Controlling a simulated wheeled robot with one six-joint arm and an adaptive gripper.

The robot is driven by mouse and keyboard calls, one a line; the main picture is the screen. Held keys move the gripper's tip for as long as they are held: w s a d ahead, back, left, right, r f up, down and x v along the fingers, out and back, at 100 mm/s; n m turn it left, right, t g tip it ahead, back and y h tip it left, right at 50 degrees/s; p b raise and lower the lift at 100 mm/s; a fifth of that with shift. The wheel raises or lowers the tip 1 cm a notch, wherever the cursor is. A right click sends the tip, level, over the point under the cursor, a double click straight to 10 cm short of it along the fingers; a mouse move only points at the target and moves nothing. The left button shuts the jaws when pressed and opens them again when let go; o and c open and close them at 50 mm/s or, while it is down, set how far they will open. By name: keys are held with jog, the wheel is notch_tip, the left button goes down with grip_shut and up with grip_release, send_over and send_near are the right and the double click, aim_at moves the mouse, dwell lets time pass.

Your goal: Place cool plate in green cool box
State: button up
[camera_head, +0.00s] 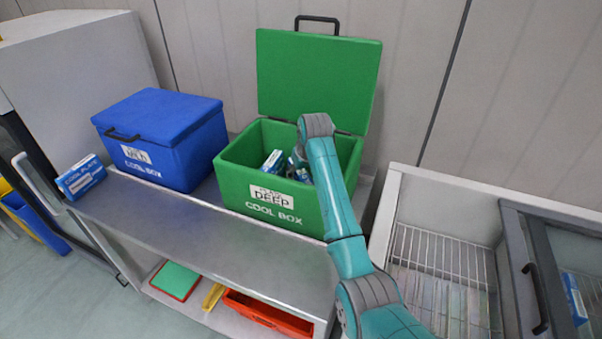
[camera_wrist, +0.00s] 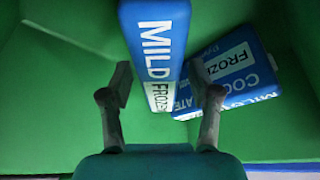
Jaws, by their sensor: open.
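The green cool box (camera_head: 237,185) stands on the metal bench with its lid (camera_head: 318,80) raised. My arm reaches into it, and my gripper (camera_wrist: 160,88) is open inside. A blue and white cool plate (camera_wrist: 155,35) marked MILD FROZEN stands between and beyond the fingers in the wrist view. A second cool plate (camera_wrist: 240,80) lies tilted just right of it, partly behind the right finger. In the head view one cool plate (camera_head: 273,162) shows inside the box; my arm hides much of the rest. Another cool plate (camera_head: 81,177) stands at the bench's left end.
A closed blue cool box (camera_head: 185,150) stands left of the green one. At right is an open chest freezer (camera_head: 385,215) with a wire rack (camera_head: 435,255) and a glass lid, a blue pack (camera_head: 574,299) beneath it. The bench front (camera_head: 200,215) is clear.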

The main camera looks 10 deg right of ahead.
jog(key=shift+r, duration=0.1)
jog(key=v, duration=1.2)
